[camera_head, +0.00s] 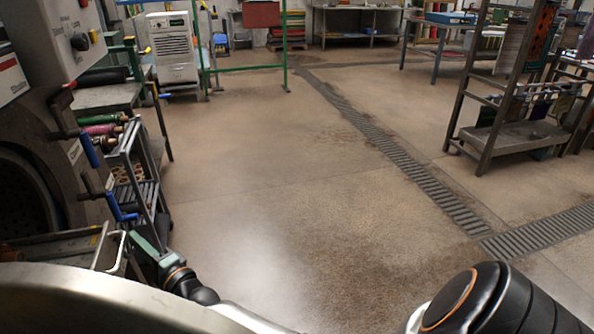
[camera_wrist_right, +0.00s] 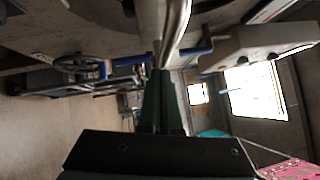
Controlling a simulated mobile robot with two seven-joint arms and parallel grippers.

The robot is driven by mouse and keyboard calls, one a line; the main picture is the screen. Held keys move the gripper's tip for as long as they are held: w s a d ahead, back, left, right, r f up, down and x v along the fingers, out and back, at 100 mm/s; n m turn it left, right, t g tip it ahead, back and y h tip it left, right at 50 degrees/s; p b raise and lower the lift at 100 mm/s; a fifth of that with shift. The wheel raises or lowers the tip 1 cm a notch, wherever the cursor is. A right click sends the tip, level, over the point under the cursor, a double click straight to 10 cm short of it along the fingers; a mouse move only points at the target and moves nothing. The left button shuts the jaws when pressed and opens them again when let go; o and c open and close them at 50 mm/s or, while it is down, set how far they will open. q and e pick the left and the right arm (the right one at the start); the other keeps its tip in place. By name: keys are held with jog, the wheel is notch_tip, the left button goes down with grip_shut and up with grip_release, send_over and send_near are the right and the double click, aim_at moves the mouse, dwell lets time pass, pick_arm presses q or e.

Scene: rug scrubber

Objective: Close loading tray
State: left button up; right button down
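The loading tray (camera_head: 60,247) seems to be the grey metal piece that sticks out at the left, below the round machine opening (camera_head: 22,195). A pale, bent metal handle (camera_head: 117,252) stands at its right end. My right gripper (camera_head: 148,250) is close beside this handle in the head view. In the right wrist view, my green-dark fingers (camera_wrist_right: 162,103) reach up to a shiny curved metal bar (camera_wrist_right: 176,30), which seems to be the handle. I cannot tell if the fingers grip it. My left gripper is not in view.
A smooth, curved metal surface (camera_head: 90,300) fills the lower left, close to the head camera. Levers with blue grips (camera_head: 88,150) hang on the machine's right side. A rack of rolls (camera_head: 135,175) stands behind my gripper. The central floor (camera_head: 280,180) is clear.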

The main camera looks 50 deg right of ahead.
aim_at(123, 246)
jog(key=shift+w+a+b, duration=0.15)
jog(key=shift+w+a, duration=0.35)
jog(key=shift+a, duration=0.25)
jog(key=shift+w+a+b, duration=0.15)
jog(key=shift+w+a, duration=0.3)
jog(key=shift+a, duration=0.3)
jog(key=shift+s+f, duration=0.1)
